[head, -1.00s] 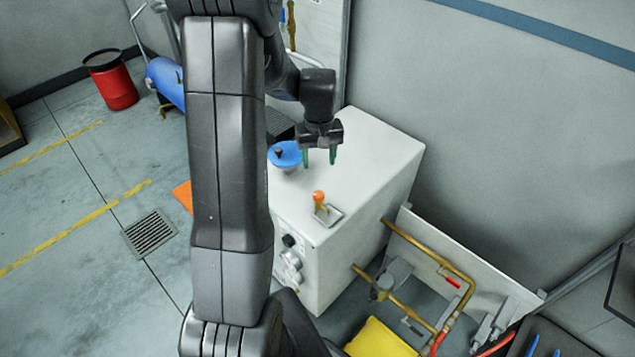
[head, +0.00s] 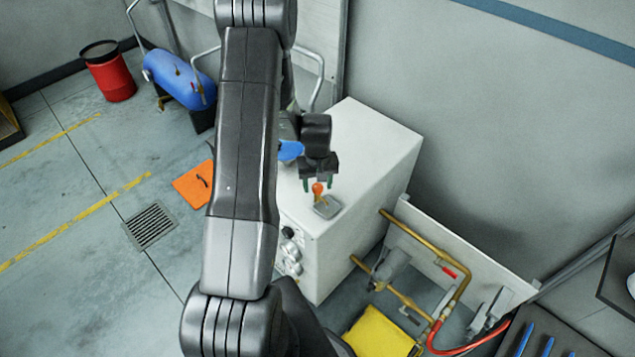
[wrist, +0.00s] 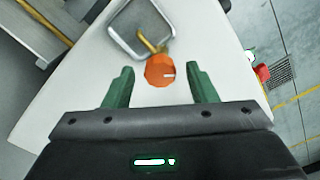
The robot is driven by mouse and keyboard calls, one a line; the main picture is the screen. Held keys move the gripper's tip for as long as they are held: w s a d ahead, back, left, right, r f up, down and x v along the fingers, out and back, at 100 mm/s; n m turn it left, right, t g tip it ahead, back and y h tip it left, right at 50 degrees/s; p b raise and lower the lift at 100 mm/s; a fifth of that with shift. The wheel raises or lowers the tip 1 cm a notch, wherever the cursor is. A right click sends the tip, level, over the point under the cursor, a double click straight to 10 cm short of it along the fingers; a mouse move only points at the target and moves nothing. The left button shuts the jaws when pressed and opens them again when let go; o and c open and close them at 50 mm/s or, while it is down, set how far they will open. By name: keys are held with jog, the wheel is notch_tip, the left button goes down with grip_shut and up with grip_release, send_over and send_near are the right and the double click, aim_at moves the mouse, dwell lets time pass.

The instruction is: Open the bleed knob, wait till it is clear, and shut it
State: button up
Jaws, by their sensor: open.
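The bleed knob (head: 317,188) is a small orange knob on a brass stem, on top of a white cabinet (head: 372,140). A small square grey tray (head: 327,207) sits beside it, and a brass spout reaches over the tray in the wrist view. My gripper (head: 318,184) is just above and behind the knob, pointing down. In the wrist view the knob (wrist: 160,71) shows between the two green fingertips of my gripper (wrist: 160,80), with gaps on both sides. The jaws are open and hold nothing. A white mark shows on the knob's face. I cannot make out any fluid at the spout.
A blue funnel-like thing (head: 290,150) is on the cabinet, partly hidden by my arm. Brass pipes (head: 440,262) and a yellow item (head: 379,334) are at the right front. A blue tank (head: 180,80) and red bin (head: 108,72) stand far left.

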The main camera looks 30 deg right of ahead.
jog(key=c, duration=1)
